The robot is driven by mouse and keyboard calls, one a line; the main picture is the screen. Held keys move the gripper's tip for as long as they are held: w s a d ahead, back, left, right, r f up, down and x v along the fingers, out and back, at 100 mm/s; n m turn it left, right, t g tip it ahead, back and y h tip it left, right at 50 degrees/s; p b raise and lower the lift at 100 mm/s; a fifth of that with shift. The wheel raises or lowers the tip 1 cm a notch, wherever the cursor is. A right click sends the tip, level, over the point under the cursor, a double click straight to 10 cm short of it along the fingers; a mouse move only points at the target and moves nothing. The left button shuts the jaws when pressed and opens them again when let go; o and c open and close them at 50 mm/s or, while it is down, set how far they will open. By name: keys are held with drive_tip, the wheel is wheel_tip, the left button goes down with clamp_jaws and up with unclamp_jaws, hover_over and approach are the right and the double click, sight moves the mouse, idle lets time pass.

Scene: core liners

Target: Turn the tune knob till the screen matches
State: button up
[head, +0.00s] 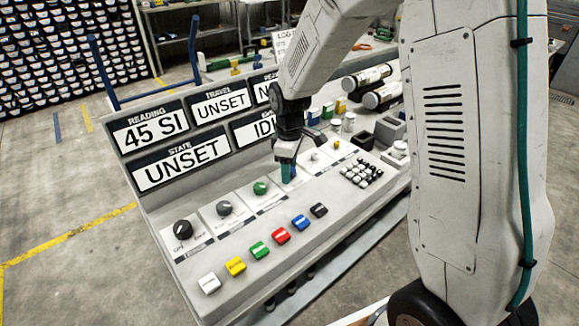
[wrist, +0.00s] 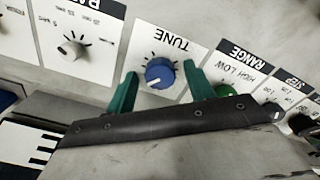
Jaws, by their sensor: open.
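The tune knob (wrist: 159,74) is blue with a white pointer mark, on a white plate labelled TUNE in the wrist view. My gripper (wrist: 160,88) is open, with one teal finger on each side of the knob and a gap to both. In the head view my gripper (head: 287,168) points down at the panel and mostly hides the knob. The screens (head: 152,128) stand along the back of the console. The READING screen shows 45 SI, STATE (head: 182,165) shows UNSET and TRAVEL (head: 221,102) shows UNSET. Two more screens are partly hidden by my arm.
A green knob (head: 261,188), a grey knob (head: 224,208) and a black knob (head: 183,230) sit left of my gripper. Several coloured buttons (head: 260,251) line the front edge. A keypad (head: 361,172) and dark-capped cylinders (head: 382,95) are to the right.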

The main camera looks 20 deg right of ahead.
drive_tip(key=c, duration=1)
drive_tip(key=shift+o, duration=0.2)
drive_tip(key=shift+m, duration=0.3)
drive_tip(key=m, duration=0.3)
drive_tip(key=shift+m, duration=2)
drive_tip(key=o, duration=1)
drive_tip(key=shift+c, duration=0.2)
